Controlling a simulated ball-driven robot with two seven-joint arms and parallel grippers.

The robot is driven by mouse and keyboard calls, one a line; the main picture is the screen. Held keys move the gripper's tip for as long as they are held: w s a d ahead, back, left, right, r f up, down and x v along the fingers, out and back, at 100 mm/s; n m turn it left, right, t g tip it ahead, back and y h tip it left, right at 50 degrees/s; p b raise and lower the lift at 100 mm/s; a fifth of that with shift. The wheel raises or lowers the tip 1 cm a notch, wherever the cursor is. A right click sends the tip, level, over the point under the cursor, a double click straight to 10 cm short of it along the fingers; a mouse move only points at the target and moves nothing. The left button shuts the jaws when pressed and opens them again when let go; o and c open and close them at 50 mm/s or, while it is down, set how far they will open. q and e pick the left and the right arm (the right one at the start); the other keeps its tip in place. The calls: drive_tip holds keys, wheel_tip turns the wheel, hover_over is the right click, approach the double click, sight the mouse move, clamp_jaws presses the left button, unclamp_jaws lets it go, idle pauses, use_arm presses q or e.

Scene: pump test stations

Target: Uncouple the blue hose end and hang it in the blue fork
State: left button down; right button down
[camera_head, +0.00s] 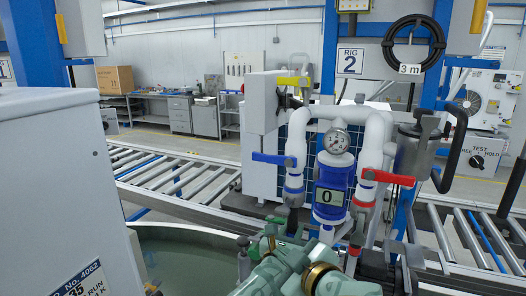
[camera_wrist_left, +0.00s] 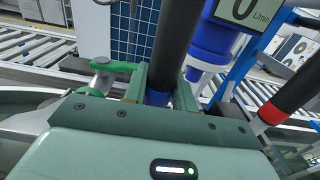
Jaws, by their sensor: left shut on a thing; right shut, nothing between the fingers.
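My left gripper (camera_head: 286,236) is below the left white pipe in the head view. In the left wrist view its fingers (camera_wrist_left: 160,92) are shut around the blue-banded dark hose end (camera_wrist_left: 158,98). The dark part runs upward between the fingers. The hose end's mating point is hidden, so I cannot tell whether it is still joined. The blue lever (camera_head: 272,158) points left on the left pipe. I cannot make out the blue fork clearly.
The blue flow meter (camera_head: 328,197) reads 0, under a round gauge (camera_head: 336,141). The red lever (camera_head: 388,177) is on the right pipe. A red-banded hose end (camera_wrist_left: 272,114) is close on the right. A large tank (camera_head: 190,232) is at lower left, with roller conveyors (camera_head: 165,170) behind.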

use_arm(q)
drive_tip(key=shift+d+r, duration=0.1)
drive_tip(key=shift+f+b, duration=0.8)
drive_tip(key=shift+f, duration=0.3)
drive_tip(key=shift+f+b, duration=0.2)
drive_tip(key=shift+b, duration=0.1)
drive_tip(key=shift+f+b, duration=0.3)
drive_tip(key=shift+f, duration=0.15)
wheel_tip(320, 180, down, 3)
drive_tip(key=b, duration=0.3)
